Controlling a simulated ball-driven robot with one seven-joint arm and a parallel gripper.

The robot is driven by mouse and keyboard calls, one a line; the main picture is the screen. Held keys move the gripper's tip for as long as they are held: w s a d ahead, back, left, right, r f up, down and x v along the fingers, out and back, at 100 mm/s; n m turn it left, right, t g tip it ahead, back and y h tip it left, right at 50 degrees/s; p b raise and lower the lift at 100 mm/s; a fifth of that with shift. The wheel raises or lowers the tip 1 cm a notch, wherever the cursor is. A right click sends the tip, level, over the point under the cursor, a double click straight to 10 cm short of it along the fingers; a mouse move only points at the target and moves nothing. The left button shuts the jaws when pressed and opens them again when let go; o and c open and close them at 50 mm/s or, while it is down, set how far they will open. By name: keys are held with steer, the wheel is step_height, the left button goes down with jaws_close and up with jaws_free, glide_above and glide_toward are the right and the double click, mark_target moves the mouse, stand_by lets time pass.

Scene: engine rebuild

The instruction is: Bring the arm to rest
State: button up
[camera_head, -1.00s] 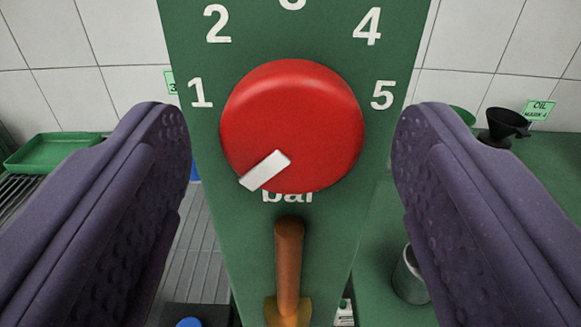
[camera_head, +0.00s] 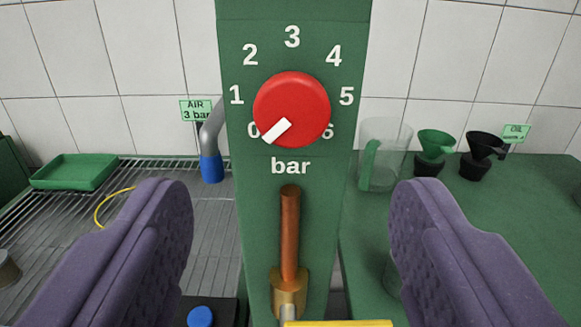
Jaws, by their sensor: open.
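My gripper (camera_head: 291,225) is open, its two purple fingers wide apart with nothing between them touching. Ahead of it stands a green panel (camera_head: 262,210) with a red round knob (camera_head: 300,95). The knob's white pointer (camera_head: 277,131) points down and left, at the 0 mark. White numbers 0 to 6 ring the knob, with "bar" below it. My gripper is clear of the knob and lower than it in the picture.
A copper pipe (camera_head: 290,230) with a brass fitting (camera_head: 289,288) runs down the panel. Left are a slatted rack, a green tray (camera_head: 75,172) and a blue-ended nozzle (camera_head: 211,168). Right are a clear jug (camera_head: 384,155), a green funnel (camera_head: 434,150) and a black funnel (camera_head: 480,155).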

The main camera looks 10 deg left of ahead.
steer(key=w+d+r+y+b, duration=0.1)
steer(key=w+d+r, duration=0.2)
steer(key=d+r, duration=0.6)
steer(key=w+d+r+b, duration=0.2)
steer(key=w+d+r, duration=0.25)
steer(key=r, duration=0.85)
steer(key=s+d+r+m+g+h, duration=0.1)
steer(key=s+d+r+h, duration=0.1)
steer(key=s+d+r, duration=0.5)
steer(key=s+d+r+m+g+h+b, duration=0.1)
steer(key=s+d+r+h, duration=0.2)
steer(key=s+d+r, duration=0.5)
steer(key=s+d, duration=0.1)
steer(key=d, duration=0.6)
steer(key=shift+r+m, duration=0.2)
steer(key=shift+m, duration=0.2)
